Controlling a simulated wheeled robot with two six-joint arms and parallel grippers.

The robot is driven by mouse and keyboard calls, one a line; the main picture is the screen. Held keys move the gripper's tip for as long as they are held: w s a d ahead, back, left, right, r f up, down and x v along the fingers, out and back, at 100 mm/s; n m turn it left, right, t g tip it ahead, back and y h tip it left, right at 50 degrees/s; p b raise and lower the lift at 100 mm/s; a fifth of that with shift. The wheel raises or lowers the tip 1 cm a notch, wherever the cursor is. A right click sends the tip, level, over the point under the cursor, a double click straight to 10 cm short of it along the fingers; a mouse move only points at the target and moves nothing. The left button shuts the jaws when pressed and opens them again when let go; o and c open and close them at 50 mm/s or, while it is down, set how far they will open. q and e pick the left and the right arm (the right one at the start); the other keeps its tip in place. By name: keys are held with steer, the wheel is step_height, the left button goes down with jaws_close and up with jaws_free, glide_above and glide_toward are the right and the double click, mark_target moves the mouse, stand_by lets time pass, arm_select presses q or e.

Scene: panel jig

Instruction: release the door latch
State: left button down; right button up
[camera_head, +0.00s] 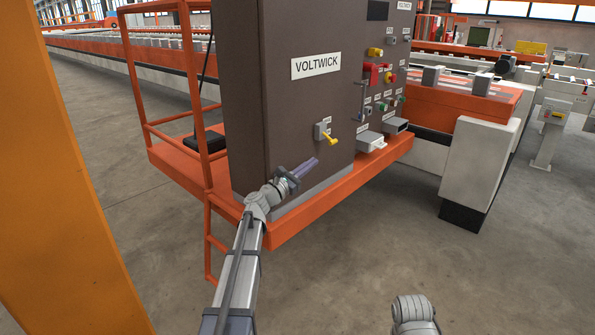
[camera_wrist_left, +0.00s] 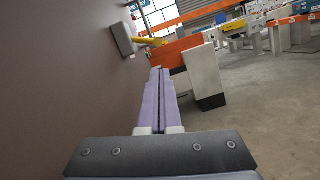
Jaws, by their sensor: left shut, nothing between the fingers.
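The door latch (camera_head: 325,133) is a small grey block with a yellow handle, mounted on the dark brown cabinet face below the VOLTWICK plate. The handle slants down to the right. In the left wrist view the latch's grey block (camera_wrist_left: 122,39) and yellow handle (camera_wrist_left: 152,41) stand out from the panel, ahead of the fingertips. My left gripper (camera_head: 314,163) is shut and empty, its purple fingers together, below and a little left of the latch, apart from it. The fingers also show in the left wrist view (camera_wrist_left: 157,72). My right gripper is out of view.
The cabinet (camera_head: 290,110) stands on an orange platform (camera_head: 320,207) with a railing at left. Right of the latch are a red switch (camera_head: 372,74), yellow knobs and grey sockets (camera_head: 371,141). An orange post (camera_head: 75,180) fills the left edge. Open floor lies in front.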

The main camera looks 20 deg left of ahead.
mark_target(327, 137)
arm_select(q)
steer(key=p+x, duration=0.1)
steer(key=x, duration=0.7)
steer(key=shift+p, duration=0.3)
steer(key=shift+d+r+n+y+p, duration=0.3)
steer(key=shift+d+r+n, duration=0.15)
steer(key=shift+n, duration=0.55)
steer(key=r+n+y+p, duration=0.1)
steer(key=n, duration=0.2)
steer(key=d+r+n+y+p, duration=0.1)
steer(key=r+n+p, duration=0.1)
steer(key=n, duration=0.1)
steer(key=r+n+t+y+p, duration=0.1)
steer(key=n+p, duration=0.1)
steer(key=n, duration=0.2)
steer(key=shift+s+d+r+y, duration=0.3)
steer(key=shift+r+p, duration=0.15)
steer(key=shift+p, duration=0.25)
